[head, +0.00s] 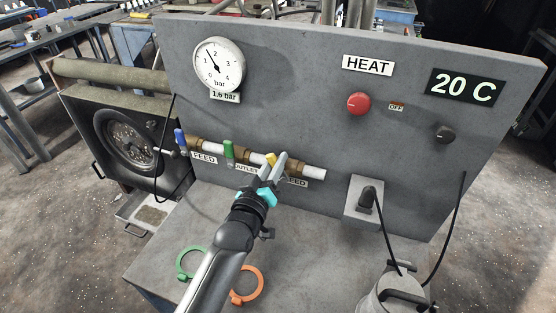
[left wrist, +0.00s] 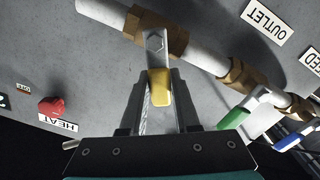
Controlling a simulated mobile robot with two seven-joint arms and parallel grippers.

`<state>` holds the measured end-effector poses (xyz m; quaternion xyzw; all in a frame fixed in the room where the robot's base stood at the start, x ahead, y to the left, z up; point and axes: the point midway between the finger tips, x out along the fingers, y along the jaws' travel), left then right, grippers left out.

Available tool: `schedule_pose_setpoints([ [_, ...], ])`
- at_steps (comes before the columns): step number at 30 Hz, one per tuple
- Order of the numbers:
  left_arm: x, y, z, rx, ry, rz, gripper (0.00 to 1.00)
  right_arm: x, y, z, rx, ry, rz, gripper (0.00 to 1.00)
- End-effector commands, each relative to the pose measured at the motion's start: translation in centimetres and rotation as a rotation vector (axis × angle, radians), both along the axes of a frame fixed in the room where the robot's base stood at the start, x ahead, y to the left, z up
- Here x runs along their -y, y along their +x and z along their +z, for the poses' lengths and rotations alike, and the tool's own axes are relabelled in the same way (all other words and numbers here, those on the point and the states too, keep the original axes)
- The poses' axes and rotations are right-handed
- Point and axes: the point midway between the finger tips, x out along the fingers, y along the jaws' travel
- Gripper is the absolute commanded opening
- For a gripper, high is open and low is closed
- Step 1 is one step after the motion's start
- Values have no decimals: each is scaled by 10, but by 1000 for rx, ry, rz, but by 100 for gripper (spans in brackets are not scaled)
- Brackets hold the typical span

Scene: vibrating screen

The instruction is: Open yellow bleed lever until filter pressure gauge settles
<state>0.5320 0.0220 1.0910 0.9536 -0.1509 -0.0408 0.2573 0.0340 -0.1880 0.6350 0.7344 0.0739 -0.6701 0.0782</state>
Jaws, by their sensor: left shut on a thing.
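The yellow bleed lever (head: 270,158) is on the rightmost valve of the panel's pipe, beside a partly covered label. My left gripper (head: 276,170) reaches it from the front and is shut on it. In the left wrist view the yellow handle (left wrist: 160,92) sits between the two fingers, with its metal stem running up to the brass valve body (left wrist: 158,32). The round filter pressure gauge (head: 218,63) is at the panel's upper left. Its needle points between 1 and 2, and the plate below reads 1.6 bar (head: 225,97). My right gripper is not in view.
A blue FEED lever (head: 181,140) and a green OUTLET lever (head: 229,150) stand left on the same pipe. A red HEAT knob (head: 358,103) and a 20 C display (head: 465,88) are at right. Green (head: 190,263) and orange (head: 247,286) rings lie on the bench.

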Motion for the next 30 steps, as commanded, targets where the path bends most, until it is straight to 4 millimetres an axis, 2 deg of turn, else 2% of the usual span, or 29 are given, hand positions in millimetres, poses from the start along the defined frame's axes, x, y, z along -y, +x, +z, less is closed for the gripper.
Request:
schedule_pose_setpoints([
  [7,-3,1,-2,-25,-74,0,0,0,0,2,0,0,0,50],
  [21,-4,1,-3,-29,-88,0,0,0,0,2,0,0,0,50],
  [22,-4,1,-3,-29,-88,0,31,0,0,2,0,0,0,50],
  [30,-4,1,-3,-29,-88,0,60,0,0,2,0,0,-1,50],
])
